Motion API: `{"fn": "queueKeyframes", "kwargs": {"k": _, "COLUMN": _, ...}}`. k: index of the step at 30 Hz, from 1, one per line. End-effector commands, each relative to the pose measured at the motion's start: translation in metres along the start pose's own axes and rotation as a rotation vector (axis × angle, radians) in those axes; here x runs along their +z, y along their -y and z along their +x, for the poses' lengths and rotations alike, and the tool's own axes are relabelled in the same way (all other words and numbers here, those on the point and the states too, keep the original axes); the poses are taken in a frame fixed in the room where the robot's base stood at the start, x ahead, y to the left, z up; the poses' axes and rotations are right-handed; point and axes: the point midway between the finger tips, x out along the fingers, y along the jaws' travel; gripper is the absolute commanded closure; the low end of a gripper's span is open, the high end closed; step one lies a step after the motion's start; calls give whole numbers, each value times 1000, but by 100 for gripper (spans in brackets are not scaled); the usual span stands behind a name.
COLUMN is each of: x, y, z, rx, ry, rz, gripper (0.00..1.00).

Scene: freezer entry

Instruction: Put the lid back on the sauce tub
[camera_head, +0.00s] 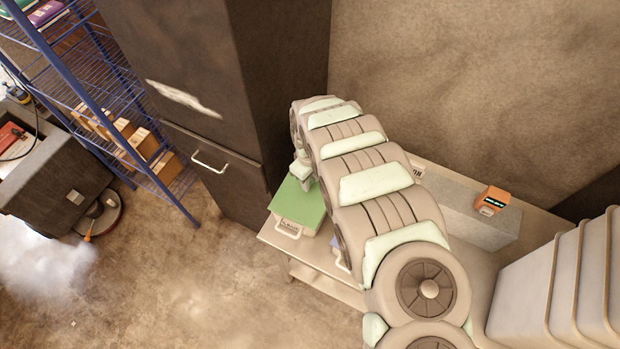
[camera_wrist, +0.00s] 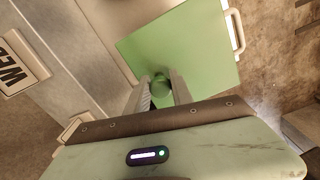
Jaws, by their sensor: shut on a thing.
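The green lid (camera_head: 302,203) is a flat square plate with a round green knob (camera_wrist: 161,86) in its middle. My gripper (camera_wrist: 162,92) is shut on this knob, one finger on each side. In the head view my gripper (camera_head: 302,172) is above the lid, partly hidden by my arm. A pale tub (camera_head: 287,228) with a white handle and a label shows at the lid's front edge. The lid lies over this tub; whether it is seated or slightly above cannot be told. The tub's inside is hidden. In the wrist view the white handle (camera_wrist: 236,32) shows beside the lid.
A bluish item (camera_head: 335,243) is mostly hidden behind my arm. A grey block (camera_head: 465,212) bears an orange device (camera_head: 492,201). Pale bins (camera_head: 560,290) stand at right. The dark cabinet (camera_head: 218,177) rises close to the tub. The floor in front is clear.

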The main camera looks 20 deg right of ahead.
Motion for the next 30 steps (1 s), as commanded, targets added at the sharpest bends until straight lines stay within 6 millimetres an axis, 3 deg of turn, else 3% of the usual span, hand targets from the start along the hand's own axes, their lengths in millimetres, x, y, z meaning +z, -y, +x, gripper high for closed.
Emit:
{"fn": "queueKeyframes", "kwargs": {"k": 8, "x": 0, "y": 0, "z": 0, "rx": 0, "ry": 0, "rz": 0, "gripper": 100}}
{"fn": "queueKeyframes", "kwargs": {"k": 9, "x": 0, "y": 0, "z": 0, "rx": 0, "ry": 0, "rz": 0, "gripper": 70}}
{"fn": "queueKeyframes", "kwargs": {"k": 18, "x": 0, "y": 0, "z": 0, "rx": 0, "ry": 0, "rz": 1, "gripper": 47}}
{"fn": "queueKeyframes", "kwargs": {"k": 23, "x": 0, "y": 0, "z": 0, "rx": 0, "ry": 0, "rz": 1, "gripper": 47}}
{"fn": "queueKeyframes", "kwargs": {"k": 30, "x": 0, "y": 0, "z": 0, "rx": 0, "ry": 0, "rz": 1, "gripper": 28}}
